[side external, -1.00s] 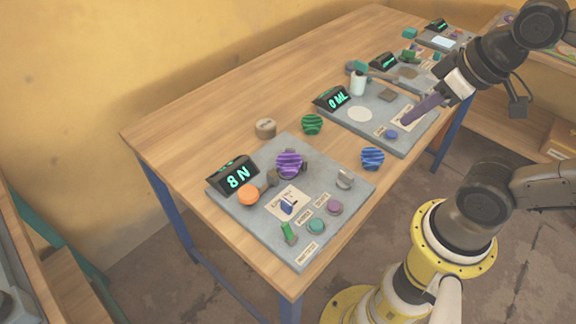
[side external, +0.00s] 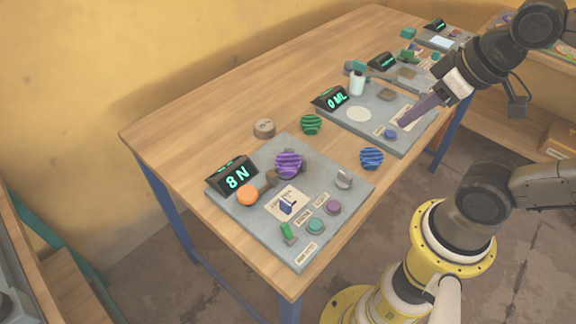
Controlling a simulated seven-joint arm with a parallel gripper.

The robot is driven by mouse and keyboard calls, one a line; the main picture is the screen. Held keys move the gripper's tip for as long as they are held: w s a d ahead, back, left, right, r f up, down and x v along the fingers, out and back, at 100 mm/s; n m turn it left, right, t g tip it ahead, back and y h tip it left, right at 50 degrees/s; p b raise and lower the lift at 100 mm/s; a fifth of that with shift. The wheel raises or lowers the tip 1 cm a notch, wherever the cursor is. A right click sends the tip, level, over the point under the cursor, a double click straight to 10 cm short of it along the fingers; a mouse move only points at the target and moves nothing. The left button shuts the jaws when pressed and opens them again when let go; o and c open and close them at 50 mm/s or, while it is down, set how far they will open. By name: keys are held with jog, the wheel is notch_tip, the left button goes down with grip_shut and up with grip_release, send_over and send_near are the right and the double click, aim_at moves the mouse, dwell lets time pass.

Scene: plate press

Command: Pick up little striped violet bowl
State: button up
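The small striped violet bowl (side external: 288,164) sits on the upper part of the near grey panel (side external: 254,222), close to a dark metal fitting. My gripper (side external: 404,120) is at the right, over the second grey panel (side external: 392,145), well apart from the violet bowl. Its purplish fingers point down and left. I cannot tell from this angle whether they are apart, and I see nothing held.
A striped green bowl (side external: 311,124) and a striped blue bowl (side external: 371,158) stand on the wooden table (side external: 215,110). A display reading 8 N (side external: 234,175), an orange knob (side external: 247,194) and several buttons are on the near panel. The table's left part is clear.

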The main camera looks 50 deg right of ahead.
dwell(0.3)
notch_tip(320, 180, up, 5)
jog(key=w+n+g, duration=0.1)
jog(key=w+n, duration=0.2)
jog(key=n, duration=0.5)
jog(key=n+g, duration=0.5)
jog(key=n, duration=0.8)
send_over(288, 166)
jog(key=w, duration=0.2)
notch_tip(288, 166, down, 2)
jog(key=f, duration=0.5)
jog(key=a+f+n+g, duration=0.1)
jog(key=f, duration=0.5)
jog(key=w+a+f+g+h, duration=0.1)
jog(key=f, duration=0.4)
jog(key=shift+w+a+f+n, duration=0.1)
jog(key=shift+a+f+n, duration=0.2)
jog(key=shift+f, duration=0.1)
jog(key=shift+x, duration=2.9)
jog(key=shift+d, duration=0.15)
